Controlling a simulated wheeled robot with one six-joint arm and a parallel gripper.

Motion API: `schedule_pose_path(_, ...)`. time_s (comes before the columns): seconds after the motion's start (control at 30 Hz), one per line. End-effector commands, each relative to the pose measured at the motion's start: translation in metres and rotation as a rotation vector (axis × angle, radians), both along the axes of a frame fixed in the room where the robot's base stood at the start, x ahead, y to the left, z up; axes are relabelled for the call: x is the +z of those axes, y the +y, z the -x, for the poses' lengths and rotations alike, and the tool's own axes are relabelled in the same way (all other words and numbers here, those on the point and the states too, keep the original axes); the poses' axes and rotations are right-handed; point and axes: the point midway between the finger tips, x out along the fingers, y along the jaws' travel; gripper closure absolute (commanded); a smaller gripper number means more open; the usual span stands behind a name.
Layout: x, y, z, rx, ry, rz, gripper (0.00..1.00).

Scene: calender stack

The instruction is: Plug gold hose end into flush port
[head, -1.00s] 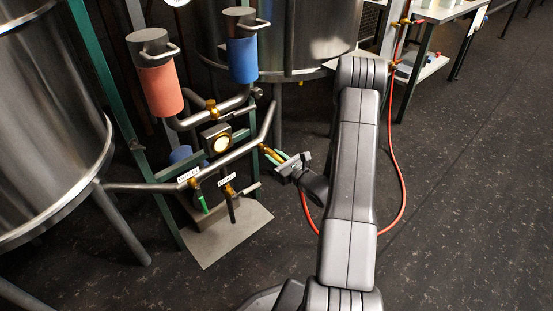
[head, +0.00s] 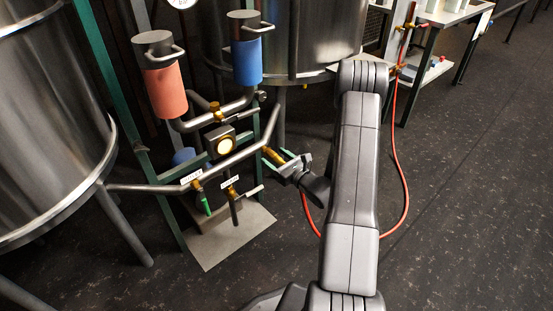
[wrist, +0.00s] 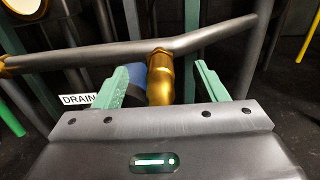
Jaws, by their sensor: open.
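A gold fitting (head: 272,155) sits at the right end of the grey pipe, against it. In the wrist view the gold fitting (wrist: 160,78) stands between my two green fingers, with a gap on each side. My gripper (head: 284,157) is open around it; in the wrist view my gripper (wrist: 162,85) shows both fingertips close to the pipe. A red hose (head: 397,150) hangs in a loop behind my arm, and its near end runs up toward my gripper. I cannot tell where the hose joins the gold fitting, as my gripper hides that part.
A DRAIN label (wrist: 78,100) is left of my fingers. A brass port with a green stub (head: 203,198) is farther left on the pipe. A lit box (head: 225,145), red and blue cylinders (head: 248,60) and steel tanks (head: 45,120) stand around.

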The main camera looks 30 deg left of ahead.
Motion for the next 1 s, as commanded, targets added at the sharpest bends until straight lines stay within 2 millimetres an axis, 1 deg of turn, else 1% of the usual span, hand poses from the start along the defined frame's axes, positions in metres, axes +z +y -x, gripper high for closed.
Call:
schedule_pose_path(0.5,0.000,-0.002,0.001,0.000,0.000,0.000,0.35)
schedule_pose_path(1.0,-0.001,-0.034,0.013,-0.002,0.000,0.000,0.35)
